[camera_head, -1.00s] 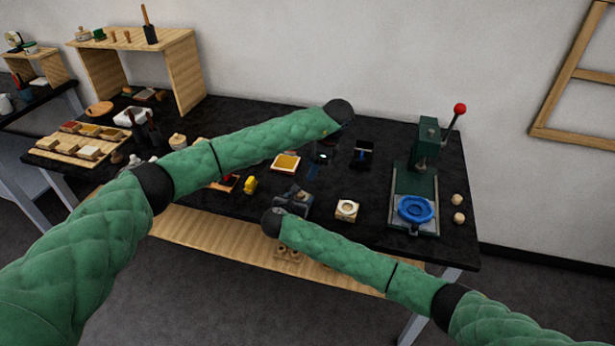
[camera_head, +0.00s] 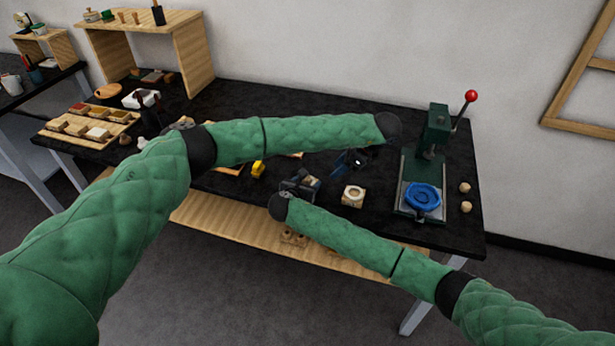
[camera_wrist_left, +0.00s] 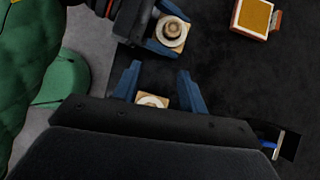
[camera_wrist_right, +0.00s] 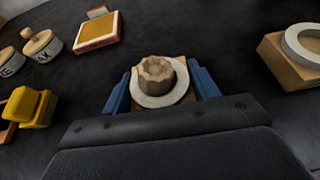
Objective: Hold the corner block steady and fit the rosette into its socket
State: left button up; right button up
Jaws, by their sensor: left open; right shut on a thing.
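My right gripper (camera_wrist_right: 160,92) is shut on a pale square wooden block (camera_wrist_right: 182,64) with a white ring (camera_wrist_right: 143,98). A scalloped wooden rosette (camera_wrist_right: 156,70) sits at the ring's middle; I cannot tell how deep. This block and rosette (camera_wrist_left: 172,30) also show in the left wrist view. A second pale block with a white ring (camera_head: 353,195) stands on the table to the right of my right gripper (camera_head: 303,184). My left gripper (camera_wrist_left: 157,76) is open and empty over this second block (camera_wrist_left: 153,101), whose lower part is hidden by the gripper body.
A yellow piece (camera_head: 258,169) lies left of my right gripper. A red and white tray with gold contents (camera_wrist_left: 257,16) is further back. A green press (camera_head: 437,130) with a blue disc (camera_head: 422,197) stands at the right, beside two round knobs (camera_head: 466,197). Dark table is clear between them.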

pick_arm(q)
jog(key=s+d+f+t+y, duration=0.1)
jog(key=d+f+y, duration=0.1)
jog(key=m+t+y, duration=0.2)
jog(key=t+y, duration=0.1)
jog(key=y, duration=0.1)
send_near(308, 177)
jog(key=a, duration=0.1)
jog(key=w+a, duration=0.1)
jog(key=shift+w+a, duration=0.2)
jog(key=shift+a, duration=0.2)
jog(key=shift+h, duration=0.3)
jog(key=shift+s+f+x, duration=0.1)
jog(key=shift+f+x, duration=0.1)
jog(key=shift+x, duration=1.25)
jog(key=shift+s+f+x, duration=0.15)
jog(key=shift+f+x, duration=0.05)
jog(key=shift+x, duration=1.25)
jog(key=c, duration=0.8)
jog(key=shift+r, duration=0.1)
